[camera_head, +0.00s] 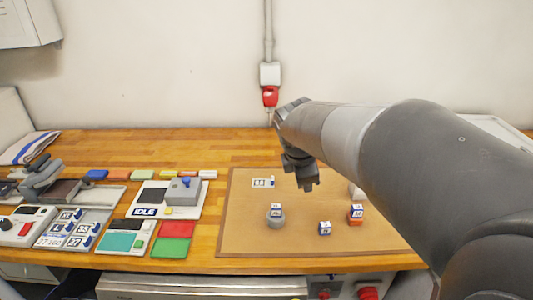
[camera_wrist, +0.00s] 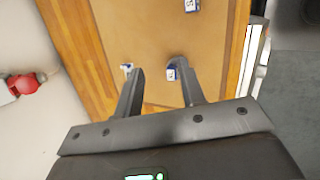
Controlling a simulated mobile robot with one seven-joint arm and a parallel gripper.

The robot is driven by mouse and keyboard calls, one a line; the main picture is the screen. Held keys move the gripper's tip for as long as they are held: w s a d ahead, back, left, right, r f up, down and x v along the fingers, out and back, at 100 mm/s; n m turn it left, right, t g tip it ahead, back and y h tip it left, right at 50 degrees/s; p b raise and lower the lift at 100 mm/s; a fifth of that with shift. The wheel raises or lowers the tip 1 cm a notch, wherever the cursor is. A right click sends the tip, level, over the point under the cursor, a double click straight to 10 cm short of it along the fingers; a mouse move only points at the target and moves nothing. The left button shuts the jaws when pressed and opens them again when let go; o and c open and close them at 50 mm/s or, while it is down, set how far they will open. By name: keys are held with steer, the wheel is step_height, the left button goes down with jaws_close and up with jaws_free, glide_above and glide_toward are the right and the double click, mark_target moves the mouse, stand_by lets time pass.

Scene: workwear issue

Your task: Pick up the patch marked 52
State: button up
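Several small white-and-blue marked patches are in view, and their numbers are too small to read surely, so I cannot tell which is marked 52. On the brown mat (camera_head: 240,235), one patch (camera_head: 275,208) sits on a grey round piece (camera_head: 276,222). Another patch (camera_head: 325,228) lies at the front, and a third (camera_head: 357,209) sits on an orange-red piece (camera_head: 355,219). A white card-like piece (camera_head: 262,183) lies at the back. My gripper (camera_head: 304,184) hangs above the mat. In the wrist view my gripper (camera_wrist: 158,70) has its fingers apart, with a patch (camera_wrist: 171,74) beside the right finger.
Left of the mat stand a device reading IDLE (camera_head: 145,211), a green square (camera_head: 169,247), a red square (camera_head: 176,229) and a tray of numbered pieces (camera_head: 55,242). A red wall fitting (camera_head: 270,96) is behind. The mat's front left is clear.

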steer(key=w+a+f+n, duration=0.4)
steer(key=w+a+n, duration=0.1)
steer(key=w+n, duration=0.5)
steer(key=n+y, duration=0.2)
steer(key=n, duration=0.5)
glide_toward(273, 179)
steer(key=w+f, duration=0.1)
steer(key=a+f, duration=0.1)
steer(key=f, duration=0.1)
steer(key=shift+w, duration=0.4)
steer(key=shift+d+x, duration=0.2)
steer(key=shift+x, duration=1.1)
steer(key=shift+d+x, duration=0.25)
steer(key=shift+x, duration=1.05)
steer(key=shift+s+f, duration=0.1)
steer(key=shift+s, duration=0.05)
steer(key=shift+c, duration=0.6)
jaws_close()
